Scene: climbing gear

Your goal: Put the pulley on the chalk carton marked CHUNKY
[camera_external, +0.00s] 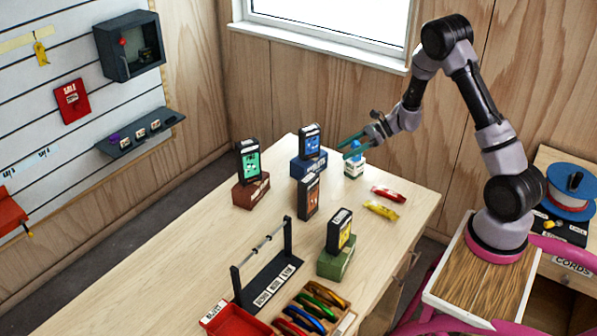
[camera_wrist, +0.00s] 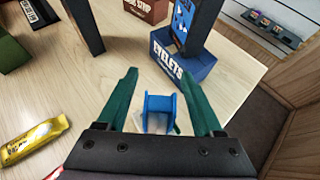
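A small blue piece with upright side plates, which looks like the pulley (camera_wrist: 160,112), shows between my fingers in the wrist view, with something white around its foot. In the external view the same blue-and-white thing (camera_external: 354,166) stands at the table's far right, just below my gripper (camera_external: 347,148). My gripper is open, its green fingers apart on either side of the blue piece; I see no contact. Dark upright cartons with green (camera_external: 250,163), blue (camera_external: 310,141), brown (camera_external: 309,197) and yellow (camera_external: 345,233) fronts stand on the table. I cannot read CHUNKY on any.
Three cartons stand on small boxes, including the blue EYELETS box (camera_wrist: 192,68). A red packet (camera_external: 389,194) and a yellow packet (camera_external: 381,210) lie near the right edge. A black rail stand (camera_external: 268,272), a red tray (camera_external: 232,322) and coloured gear occupy the front. The table's left is clear.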

